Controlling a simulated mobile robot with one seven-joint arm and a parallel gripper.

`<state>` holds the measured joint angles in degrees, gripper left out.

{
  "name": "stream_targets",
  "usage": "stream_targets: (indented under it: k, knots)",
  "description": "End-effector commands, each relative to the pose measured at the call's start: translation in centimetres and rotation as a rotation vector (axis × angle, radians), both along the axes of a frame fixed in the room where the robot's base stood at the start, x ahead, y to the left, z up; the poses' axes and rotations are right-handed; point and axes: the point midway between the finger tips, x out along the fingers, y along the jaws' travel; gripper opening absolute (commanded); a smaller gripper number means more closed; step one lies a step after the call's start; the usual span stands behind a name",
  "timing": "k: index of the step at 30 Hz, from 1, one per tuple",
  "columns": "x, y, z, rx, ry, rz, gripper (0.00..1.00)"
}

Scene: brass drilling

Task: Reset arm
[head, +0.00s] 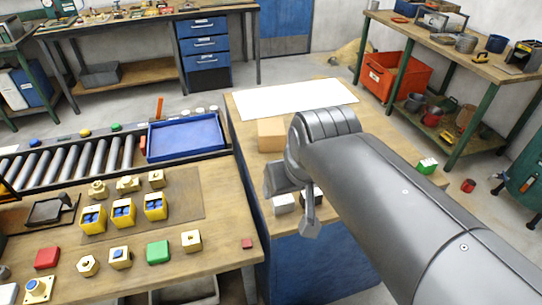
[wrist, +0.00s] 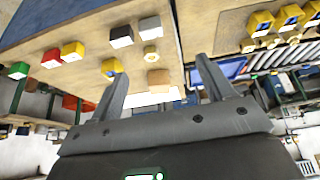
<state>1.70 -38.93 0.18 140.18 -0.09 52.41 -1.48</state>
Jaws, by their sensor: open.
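My gripper (head: 292,210) hangs over the blue-sided bench (head: 240,160) in the head view. In the wrist view my gripper (wrist: 160,70) has its two fingers spread apart with nothing between them. In the head view, a white block (head: 284,204) and a black block (head: 311,194) lie on the bench close to the gripper, partly hidden by it. A tan block (head: 271,135) lies farther back. The wrist view shows the black block (wrist: 121,36), the tan block (wrist: 158,79) and a brass nut-like piece (wrist: 151,55) near the fingers.
The left table (head: 215,230) carries brass parts, yellow holders (head: 123,213) with blue tops, a red block (head: 47,258) and a green block (head: 158,252). A blue tray (head: 187,137) sits by the roller conveyor (head: 70,160). A white sheet (head: 295,98) covers the bench's far end.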

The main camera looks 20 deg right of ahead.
Motion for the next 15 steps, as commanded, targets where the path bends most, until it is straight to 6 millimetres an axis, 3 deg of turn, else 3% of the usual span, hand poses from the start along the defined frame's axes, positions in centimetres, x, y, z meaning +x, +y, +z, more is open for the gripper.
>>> stream_targets:
  k: [5,15]
  knots:
    - [-1.6,0.6,-0.7,0.013,-0.031,0.005,0.74]
    - [-1.8,0.7,-0.8,0.015,-0.032,0.004,0.74]
